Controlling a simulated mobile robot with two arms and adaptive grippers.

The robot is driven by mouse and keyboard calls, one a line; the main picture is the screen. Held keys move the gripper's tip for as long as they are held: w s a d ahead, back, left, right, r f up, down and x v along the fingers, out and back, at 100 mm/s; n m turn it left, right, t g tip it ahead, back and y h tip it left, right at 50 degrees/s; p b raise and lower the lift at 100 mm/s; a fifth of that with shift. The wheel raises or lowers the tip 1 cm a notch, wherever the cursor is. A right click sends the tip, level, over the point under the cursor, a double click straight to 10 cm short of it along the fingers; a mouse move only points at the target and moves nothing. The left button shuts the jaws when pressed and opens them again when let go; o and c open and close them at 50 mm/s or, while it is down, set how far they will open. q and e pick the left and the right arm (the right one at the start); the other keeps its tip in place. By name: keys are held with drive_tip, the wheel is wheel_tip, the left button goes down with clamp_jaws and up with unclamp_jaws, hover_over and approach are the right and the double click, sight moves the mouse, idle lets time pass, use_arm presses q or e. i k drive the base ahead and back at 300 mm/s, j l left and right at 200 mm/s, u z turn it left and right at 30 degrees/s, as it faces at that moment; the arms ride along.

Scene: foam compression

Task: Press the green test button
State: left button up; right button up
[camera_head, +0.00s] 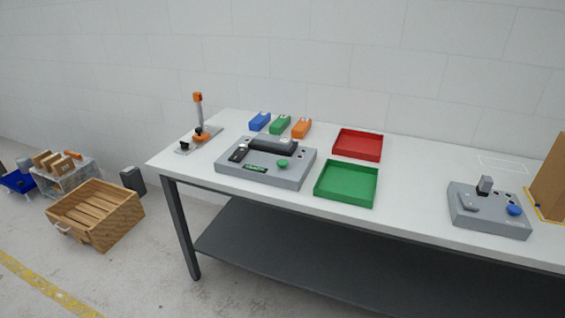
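The green test button (283,164) is a round green knob on the top right of a grey test device (290,182). The device stands on the white table, left of the green tray. A dark block and a small black part sit on the device, behind and left of the button. A small green label or display (255,168) is on its front left. Nothing touches the button in this view. Neither of my grippers is in view.
The white table (410,215) also holds blue, green and orange blocks (301,128), a red tray (358,145), a green tray (347,184), an orange-handled tool (198,120) and a second grey device with a blue button (514,210). A wooden crate (97,214) stands on the floor left.

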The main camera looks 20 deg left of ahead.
sight(281, 164)
drive_tip(key=i, duration=0.7)
drive_tip(key=i+l, duration=0.15)
drive_tip(key=i, duration=0.55)
drive_tip(key=u, duration=1.2)
